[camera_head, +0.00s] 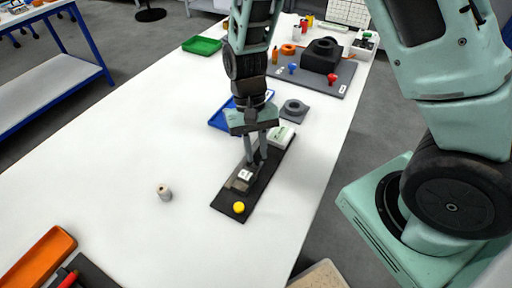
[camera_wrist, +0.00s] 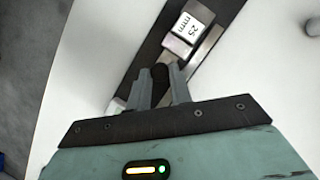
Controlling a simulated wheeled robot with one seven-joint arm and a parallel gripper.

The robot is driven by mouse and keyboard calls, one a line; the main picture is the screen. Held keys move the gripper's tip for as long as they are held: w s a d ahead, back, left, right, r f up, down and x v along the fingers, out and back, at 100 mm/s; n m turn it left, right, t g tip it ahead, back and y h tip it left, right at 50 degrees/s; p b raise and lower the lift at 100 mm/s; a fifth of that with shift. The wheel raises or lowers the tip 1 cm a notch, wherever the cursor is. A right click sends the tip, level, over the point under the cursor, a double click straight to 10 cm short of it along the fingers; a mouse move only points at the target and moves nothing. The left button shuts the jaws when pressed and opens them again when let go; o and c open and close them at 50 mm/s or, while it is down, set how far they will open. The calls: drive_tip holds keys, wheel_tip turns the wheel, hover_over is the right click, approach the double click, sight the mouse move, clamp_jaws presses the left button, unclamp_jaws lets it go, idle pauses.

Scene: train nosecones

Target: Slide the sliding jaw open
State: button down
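A dark fixture plate (camera_head: 228,206) lies on the white table, with a yellow knob (camera_head: 239,208) at its near end. A metal block labelled "25 mm" (camera_wrist: 188,28) sits on the fixture; it also shows in the head view (camera_head: 244,176). My gripper (camera_head: 257,160) points down over the middle of the fixture, just beyond the labelled block. In the wrist view its two fingers (camera_wrist: 161,82) stand apart on either side of a dark rounded post (camera_wrist: 160,75), which looks like part of the sliding jaw. Whether the fingers press on it is unclear.
A white block (camera_head: 283,136) sits at the fixture's far end. A blue tray (camera_head: 220,120) and a grey ring part (camera_head: 294,109) lie beyond. A small beige cylinder (camera_head: 164,192) stands to the left. The table left of the fixture is mostly clear.

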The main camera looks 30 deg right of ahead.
drive_tip(key=shift+w+d+p, duration=0.15)
drive_tip(key=shift+w+d, duration=0.3)
drive_tip(key=shift+d, duration=0.15)
drive_tip(key=shift+w+d+p, duration=0.15)
drive_tip(key=shift+w+d, duration=0.25)
drive_tip(key=shift+d, duration=0.2)
drive_tip(key=c, duration=1.3)
unclamp_jaws()
drive_tip(key=shift+d, duration=0.1)
drive_tip(key=shift+o, duration=0.2)
drive_tip(key=b+v, duration=0.1)
drive_tip(key=v, duration=1.6)
drive_tip(key=shift+r, duration=0.2)
